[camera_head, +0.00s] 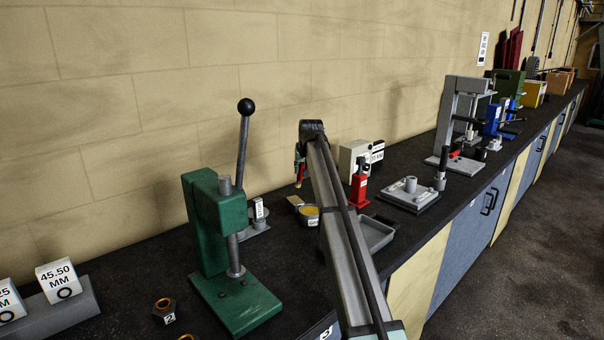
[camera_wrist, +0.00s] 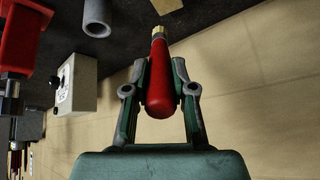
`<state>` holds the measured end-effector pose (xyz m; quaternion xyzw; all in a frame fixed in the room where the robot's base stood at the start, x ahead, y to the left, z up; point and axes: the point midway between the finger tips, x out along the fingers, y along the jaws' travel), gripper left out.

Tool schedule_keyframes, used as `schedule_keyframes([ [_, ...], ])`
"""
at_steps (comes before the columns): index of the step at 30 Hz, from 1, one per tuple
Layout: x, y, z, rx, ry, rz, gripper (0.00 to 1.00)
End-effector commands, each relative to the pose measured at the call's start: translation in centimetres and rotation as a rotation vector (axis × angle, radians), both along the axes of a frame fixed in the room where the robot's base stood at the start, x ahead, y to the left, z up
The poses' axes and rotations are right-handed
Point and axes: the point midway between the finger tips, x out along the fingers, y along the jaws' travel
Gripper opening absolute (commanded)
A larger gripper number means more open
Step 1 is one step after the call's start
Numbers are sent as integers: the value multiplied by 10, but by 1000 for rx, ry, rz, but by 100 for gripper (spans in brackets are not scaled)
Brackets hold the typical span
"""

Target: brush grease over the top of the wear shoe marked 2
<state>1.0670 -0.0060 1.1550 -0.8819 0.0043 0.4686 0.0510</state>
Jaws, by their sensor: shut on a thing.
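My gripper (camera_wrist: 160,72) is shut on the red handle of a brush (camera_wrist: 158,90). A brass-coloured ferrule shows beyond the fingertips; the bristles are hard to make out. In the head view my gripper (camera_head: 300,158) is at the far end of my arm, mostly hidden by it, with a bit of red handle below. The wear shoe marked 2 (camera_head: 164,309) is a small dark block with an orange-brown top and a white label, at the front left, well away from my gripper.
A green arbor press (camera_head: 208,225) with a tall lever stands between the shoe and my arm. A red bottle jack (camera_head: 359,185), a white box (camera_head: 352,160) and a grey tray (camera_head: 374,234) are right of my arm. A block with size signs (camera_head: 62,305) is at left.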

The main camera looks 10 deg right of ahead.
Motion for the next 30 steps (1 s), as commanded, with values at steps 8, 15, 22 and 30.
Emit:
schedule_keyframes([
  [8,0,0,28,0,0,0,0],
  [15,0,0,33,0,0,0,0],
  [22,0,0,33,0,0,0,0],
  [30,0,0,33,0,0,0,0],
])
